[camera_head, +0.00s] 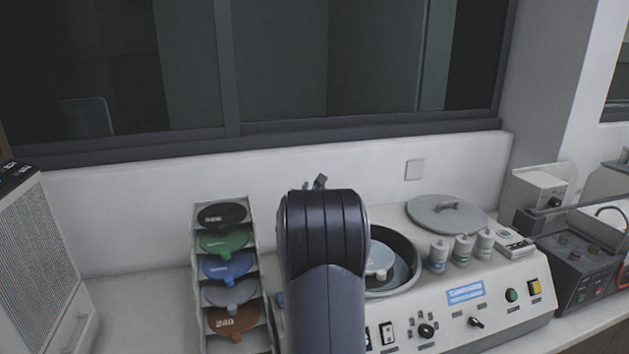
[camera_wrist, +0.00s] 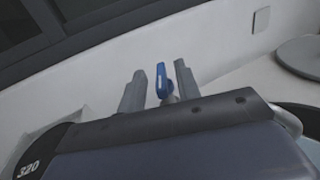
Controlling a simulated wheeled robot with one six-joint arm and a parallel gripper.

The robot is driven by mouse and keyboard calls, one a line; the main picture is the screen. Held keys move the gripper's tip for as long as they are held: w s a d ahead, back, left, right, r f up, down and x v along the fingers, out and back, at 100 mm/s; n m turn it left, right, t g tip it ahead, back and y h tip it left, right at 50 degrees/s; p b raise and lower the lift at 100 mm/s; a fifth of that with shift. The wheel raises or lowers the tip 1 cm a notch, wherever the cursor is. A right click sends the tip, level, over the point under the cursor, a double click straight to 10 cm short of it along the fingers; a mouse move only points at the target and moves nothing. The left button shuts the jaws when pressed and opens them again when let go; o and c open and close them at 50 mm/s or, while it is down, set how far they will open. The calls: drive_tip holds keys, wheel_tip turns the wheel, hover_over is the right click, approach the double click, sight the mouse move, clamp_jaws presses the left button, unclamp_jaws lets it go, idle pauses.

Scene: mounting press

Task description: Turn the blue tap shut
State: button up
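The blue tap (camera_wrist: 162,83) shows in the wrist view as a small upright blue handle on a grey stem. It lies between the two fingers of my gripper (camera_wrist: 158,88), with a visible gap on either side. The fingers are apart, so my gripper is open around the handle. In the head view my dark arm hides the tap; only the tips of my gripper (camera_head: 317,182) show above the arm, near the white wall.
A rack (camera_head: 262,290) of coloured discs stands left of my arm. The grinding machine (camera_head: 505,325) with its round bowl (camera_head: 398,243), bottles and buttons is to the right. A round lid (camera_head: 460,220) lies at its back. The white wall is close behind.

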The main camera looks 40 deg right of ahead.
drive_tip(key=shift+x, duration=0.9)
drive_tip(key=shift+c, duration=0.3)
clamp_jaws()
